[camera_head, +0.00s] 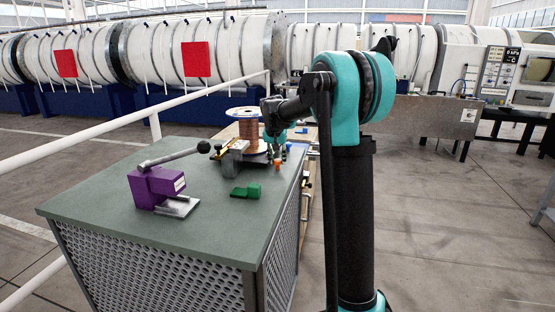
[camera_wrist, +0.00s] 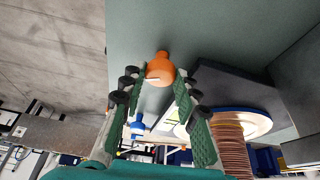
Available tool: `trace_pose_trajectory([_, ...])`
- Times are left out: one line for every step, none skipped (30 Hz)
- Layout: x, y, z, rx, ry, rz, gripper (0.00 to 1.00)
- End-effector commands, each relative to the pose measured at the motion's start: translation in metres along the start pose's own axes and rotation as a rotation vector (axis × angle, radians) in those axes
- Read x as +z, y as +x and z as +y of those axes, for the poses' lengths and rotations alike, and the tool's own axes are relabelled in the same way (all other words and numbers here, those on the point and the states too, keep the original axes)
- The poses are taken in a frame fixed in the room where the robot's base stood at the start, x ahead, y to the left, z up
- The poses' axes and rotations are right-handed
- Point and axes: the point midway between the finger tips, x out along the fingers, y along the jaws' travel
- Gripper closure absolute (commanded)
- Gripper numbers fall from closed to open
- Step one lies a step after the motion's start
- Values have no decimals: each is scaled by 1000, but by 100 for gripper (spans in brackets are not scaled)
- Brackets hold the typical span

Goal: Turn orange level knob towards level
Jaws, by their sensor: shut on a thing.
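The orange level knob (camera_wrist: 160,66) stands upright at the edge of the dark carousel base, between the tips of my gripper's green-padded fingers (camera_wrist: 160,78). My gripper is shut on it. A small white mark shows on the knob's side. In the head view the orange knob (camera_head: 277,165) is a small spot on the green-grey bench top, just below my gripper, whose fingers are too small there to make out. A dark base plate (camera_wrist: 235,85) lies beside the knob in the wrist view and carries the copper-coloured spool (camera_wrist: 230,138).
A blue knob (camera_wrist: 137,127) stands beyond the orange one. On the bench (camera_head: 110,205) are a purple lever press (camera_head: 152,188), a green block (camera_head: 246,191) and a grey block (camera_head: 235,160). The copper spool (camera_head: 248,130) stands behind. A white railing (camera_head: 100,130) runs along the left.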

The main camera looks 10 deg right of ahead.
Motion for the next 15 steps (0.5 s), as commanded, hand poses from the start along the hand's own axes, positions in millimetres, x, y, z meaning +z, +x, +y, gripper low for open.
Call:
trace_pose_trajectory([0,0,0,0,0,0,98])
trace_pose_trajectory([0,0,0,0,-1,0,98])
trace_pose_trajectory([0,0,0,0,-1,0,98])
trace_pose_trajectory([0,0,0,0,-1,0,98])
trace_pose_trajectory([0,0,0,0,-1,0,98])
trace_pose_trajectory([0,0,0,0,-1,0,98])
trace_pose_trajectory([0,0,0,0,-1,0,67])
trace_pose_trajectory([0,0,0,0,-1,0,63])
trace_pose_trajectory([0,0,0,0,-1,0,58])
trace_pose_trajectory([0,0,0,0,-1,0,55])
trace_pose_trajectory([0,0,0,0,-1,0,51])
trace_pose_trajectory([0,0,0,0,-1,0,50])
trace_pose_trajectory([0,0,0,0,-1,0,50])
trace_pose_trajectory([0,0,0,-1,-1,0,50])
trace_pose_trajectory([0,0,0,-1,-2,0,50])
